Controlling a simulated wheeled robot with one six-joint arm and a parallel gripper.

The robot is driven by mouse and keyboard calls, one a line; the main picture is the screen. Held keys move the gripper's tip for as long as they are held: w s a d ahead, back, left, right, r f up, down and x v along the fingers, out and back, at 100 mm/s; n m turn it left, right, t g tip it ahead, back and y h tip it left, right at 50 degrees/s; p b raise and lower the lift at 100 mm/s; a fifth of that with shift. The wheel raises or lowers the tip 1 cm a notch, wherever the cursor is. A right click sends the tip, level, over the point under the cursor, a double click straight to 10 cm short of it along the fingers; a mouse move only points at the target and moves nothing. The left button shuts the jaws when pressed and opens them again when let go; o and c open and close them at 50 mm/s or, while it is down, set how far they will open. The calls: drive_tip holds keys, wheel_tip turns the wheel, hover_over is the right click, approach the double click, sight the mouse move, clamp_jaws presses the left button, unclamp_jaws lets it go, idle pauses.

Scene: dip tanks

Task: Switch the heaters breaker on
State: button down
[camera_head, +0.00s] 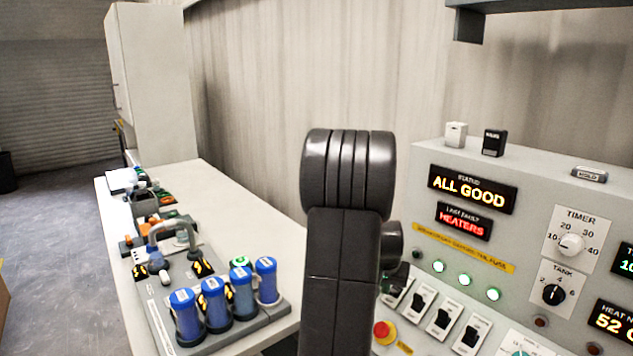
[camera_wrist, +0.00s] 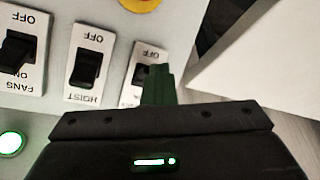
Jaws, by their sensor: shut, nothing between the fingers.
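A row of black rocker breakers on white plates sits low on the grey control panel. In the wrist view the panel appears upside down, with the fans breaker (camera_wrist: 18,50), the hoist breaker (camera_wrist: 85,68) and a third breaker (camera_wrist: 150,52) at the panel's edge. The third one's name is covered by my gripper (camera_wrist: 158,72), so I cannot read it or tell its lever position. My gripper is shut and empty, its green-tinted fingertips over or against that third breaker; contact is unclear. In the head view my arm partly hides this end of the row.
The status display (camera_head: 472,190) reads ALL GOOD; the last-fault display (camera_head: 464,221) reads HEATERS. Several lamps glow green; the leftmost lamp (camera_head: 416,254) is dark. A red button (camera_head: 384,332) sits below the breakers. Blue cylinders (camera_head: 215,304) stand on the bench at left.

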drive_tip(key=shift+w+d+f+p, duration=0.3)
drive_tip(key=shift+d+p, duration=0.1)
drive_tip(key=shift+d, duration=0.1)
drive_tip(key=shift+d+p, duration=0.4)
idle(0.3)
drive_tip(key=shift+s+a+r, duration=0.15)
drive_tip(key=shift+a+r, duration=0.05)
drive_tip(key=shift+s+a+r, duration=0.3)
drive_tip(key=shift+a+r, duration=0.1)
drive_tip(key=shift+a, duration=0.1)
drive_tip(key=shift+s+a+r, duration=0.25)
drive_tip(key=shift+a+r, duration=0.1)
drive_tip(key=shift+a, duration=0.15)
drive_tip(key=shift+r, duration=0.1)
